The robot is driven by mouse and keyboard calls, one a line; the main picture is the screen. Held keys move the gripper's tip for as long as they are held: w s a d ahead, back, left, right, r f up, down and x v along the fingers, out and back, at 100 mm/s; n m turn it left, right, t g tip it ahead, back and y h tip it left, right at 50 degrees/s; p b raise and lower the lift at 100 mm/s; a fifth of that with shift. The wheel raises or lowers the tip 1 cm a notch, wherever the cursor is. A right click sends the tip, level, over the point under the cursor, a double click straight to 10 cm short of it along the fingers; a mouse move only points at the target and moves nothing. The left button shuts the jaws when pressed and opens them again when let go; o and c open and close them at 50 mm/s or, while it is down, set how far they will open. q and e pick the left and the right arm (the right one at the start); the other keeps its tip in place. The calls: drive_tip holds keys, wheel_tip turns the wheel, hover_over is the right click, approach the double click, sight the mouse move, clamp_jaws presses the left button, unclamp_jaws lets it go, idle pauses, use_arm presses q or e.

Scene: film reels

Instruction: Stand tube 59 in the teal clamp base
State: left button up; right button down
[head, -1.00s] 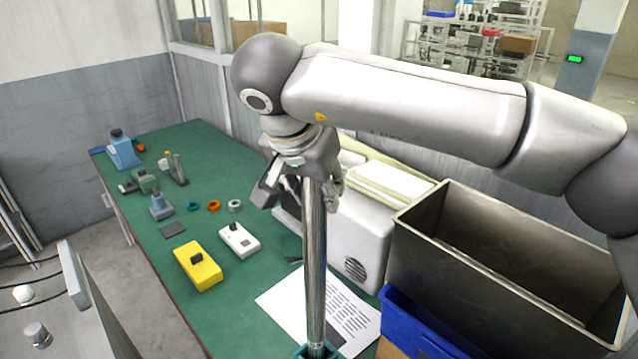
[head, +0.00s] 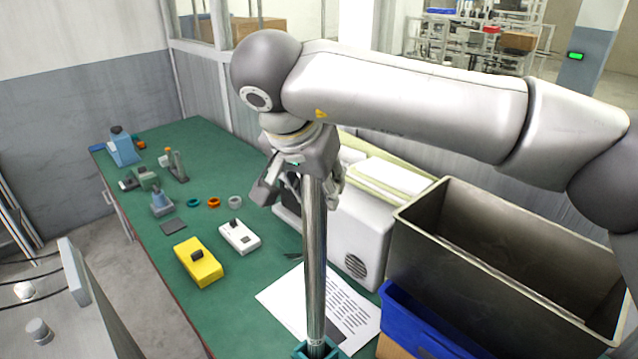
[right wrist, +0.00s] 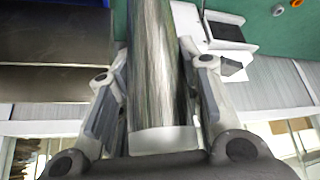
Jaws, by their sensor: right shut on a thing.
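A long shiny metal tube (head: 315,262) stands about upright in the middle of the head view; no number is readable on it. My right gripper (head: 309,185) is shut on the tube near its top end. In the right wrist view the tube (right wrist: 158,75) runs between the two fingers (right wrist: 155,100). The teal clamp base (head: 300,350) shows at the bottom edge of the head view, partly cut off. The tube's lower end is at the base; how deep it sits in it I cannot tell. My left gripper is not in view.
A printed sheet (head: 350,325) lies beside the tube on the green table (head: 225,325). A grey metal bin (head: 470,280) and a blue crate (head: 425,325) stand at the right. A yellow box (head: 200,268) and a white box (head: 240,240) lie to the left.

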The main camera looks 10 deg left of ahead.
drive_tip(key=shift+f+b, duration=0.35)
drive_tip(key=shift+f, duration=0.2)
idle(0.7)
drive_tip(key=c, duration=1.3)
unclamp_jaws()
drive_tip(key=shift+p+v, duration=0.5)
drive_tip(key=shift+v, duration=0.25)
drive_tip(key=p+v, duration=0.4)
drive_tip(key=v, duration=0.5)
drive_tip(key=shift+s+r+p, duration=0.15)
drive_tip(key=shift+r+p, duration=0.05)
drive_tip(key=shift+p, duration=0.2)
drive_tip(key=shift+f, duration=0.1)
